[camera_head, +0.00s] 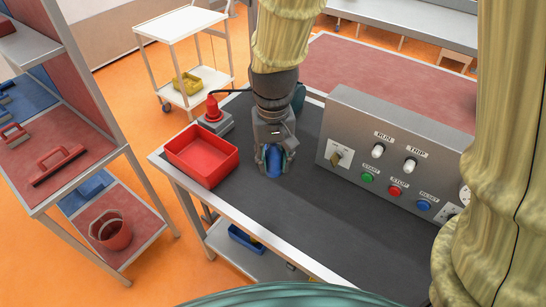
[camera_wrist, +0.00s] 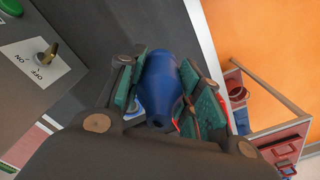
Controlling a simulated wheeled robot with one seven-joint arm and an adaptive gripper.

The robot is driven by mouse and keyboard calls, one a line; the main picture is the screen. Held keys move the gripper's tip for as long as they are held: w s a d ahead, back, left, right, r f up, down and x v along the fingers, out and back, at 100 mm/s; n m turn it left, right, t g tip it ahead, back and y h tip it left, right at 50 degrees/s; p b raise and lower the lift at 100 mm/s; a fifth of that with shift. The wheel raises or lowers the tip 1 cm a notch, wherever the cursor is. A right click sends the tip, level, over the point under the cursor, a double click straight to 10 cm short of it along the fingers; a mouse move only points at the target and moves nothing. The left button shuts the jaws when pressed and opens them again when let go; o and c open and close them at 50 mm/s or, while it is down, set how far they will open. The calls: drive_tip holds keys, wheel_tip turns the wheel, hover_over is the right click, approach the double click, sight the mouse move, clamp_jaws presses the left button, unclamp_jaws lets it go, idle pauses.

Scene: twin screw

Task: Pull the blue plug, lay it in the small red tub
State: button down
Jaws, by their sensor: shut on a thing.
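My gripper (camera_head: 275,168) points down over the dark bench top, right of the red tub and left of the control panel. It is shut on the blue plug (camera_head: 273,157), whose body shows between the jaws. In the wrist view the blue plug (camera_wrist: 160,84) sits between the green-padded fingers. The head view does not clearly show how high the plug is above the bench. The small red tub (camera_head: 202,168) stands empty at the bench's left edge, apart from my gripper.
A red plug (camera_head: 212,106) stands upright in a grey socket box (camera_head: 218,126) behind the tub. A grey control panel (camera_head: 335,120) with knobs and buttons stands on the right. The dark bench top (camera_head: 290,215) in front is clear. A shelf rack (camera_head: 50,210) stands left.

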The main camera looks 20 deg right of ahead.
drive_tip(key=shift+r+p, duration=1.5)
